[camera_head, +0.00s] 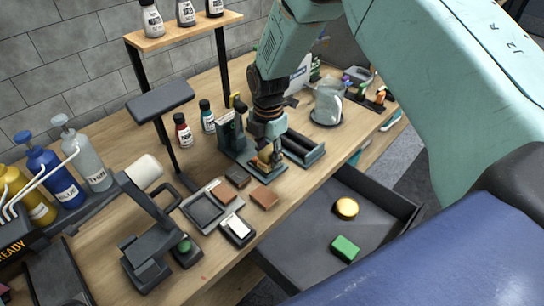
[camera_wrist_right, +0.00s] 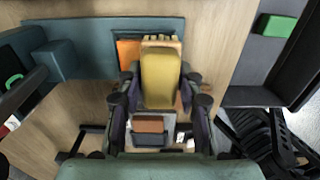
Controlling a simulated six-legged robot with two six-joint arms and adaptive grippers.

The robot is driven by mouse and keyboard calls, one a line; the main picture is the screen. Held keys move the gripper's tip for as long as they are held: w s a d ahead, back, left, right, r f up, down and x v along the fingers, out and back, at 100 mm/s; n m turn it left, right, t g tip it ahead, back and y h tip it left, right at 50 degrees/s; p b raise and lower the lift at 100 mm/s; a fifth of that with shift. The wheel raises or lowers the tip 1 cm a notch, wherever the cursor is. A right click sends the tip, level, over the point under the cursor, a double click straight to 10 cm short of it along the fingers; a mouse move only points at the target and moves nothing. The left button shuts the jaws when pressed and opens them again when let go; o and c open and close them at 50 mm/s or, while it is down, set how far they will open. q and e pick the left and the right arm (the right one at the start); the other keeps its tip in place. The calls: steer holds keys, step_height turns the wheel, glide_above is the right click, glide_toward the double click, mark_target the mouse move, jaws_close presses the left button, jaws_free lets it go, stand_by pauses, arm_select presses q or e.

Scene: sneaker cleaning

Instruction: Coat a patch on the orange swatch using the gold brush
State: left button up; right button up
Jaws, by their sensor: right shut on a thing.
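My right gripper (camera_head: 268,155) reaches down from the upper right to the workbench. It is shut on the gold brush, whose broad yellow body (camera_wrist_right: 160,80) fills the space between the fingers in the wrist view. The brush's pale bristles (camera_wrist_right: 161,40) point to the top of that view. An orange swatch (camera_wrist_right: 128,50) shows just left of the bristles, partly hidden behind the brush. I cannot tell whether the bristles touch it. My left gripper is not in view.
Brown swatches (camera_head: 263,197) and a grey tray (camera_head: 205,209) lie near the gripper. A dark rack (camera_head: 303,149) stands right of it. An open drawer (camera_head: 300,245) below holds a yellow piece (camera_head: 347,208) and a green block (camera_head: 345,248). Pump bottles (camera_head: 88,155) stand left.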

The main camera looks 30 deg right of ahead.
steer(key=shift+w+a, duration=0.2)
steer(key=shift+w, duration=0.3)
steer(key=shift+w+a, duration=0.2)
steer(key=shift+w, duration=0.25)
steer(key=shift+w+a+f+b, duration=0.1)
steer(key=shift+w+a+b, duration=0.15)
steer(key=shift+w+b, duration=0.35)
steer(key=shift+w+a+b, duration=0.25)
steer(key=shift+w+b, duration=0.05)
steer(key=shift+w, duration=0.55)
steer(key=shift+r, duration=0.2)
steer(key=p, duration=0.1)
steer(key=s+p, duration=0.1)
steer(key=shift+s+d+p, duration=0.2)
steer(key=shift+d+p, duration=0.1)
steer(key=shift+s+d+r+p, duration=0.15)
steer(key=shift+s+p, duration=0.1)
steer(key=shift+s, duration=0.25)
steer(key=shift+s+d+f+p, duration=0.15)
steer(key=shift+s+p, duration=0.1)
steer(key=shift+s, duration=0.25)
steer(key=shift+s+d+f+p, duration=0.1)
steer(key=shift+s+d+p, duration=0.1)
steer(key=shift+s+p, duration=0.3)
steer(key=shift+s+d+p, duration=0.15)
steer(key=shift+s+p, duration=0.25)
steer(key=shift+s, duration=0.05)
steer(key=shift+s+d, duration=0.2)
steer(key=shift+s, duration=0.35)
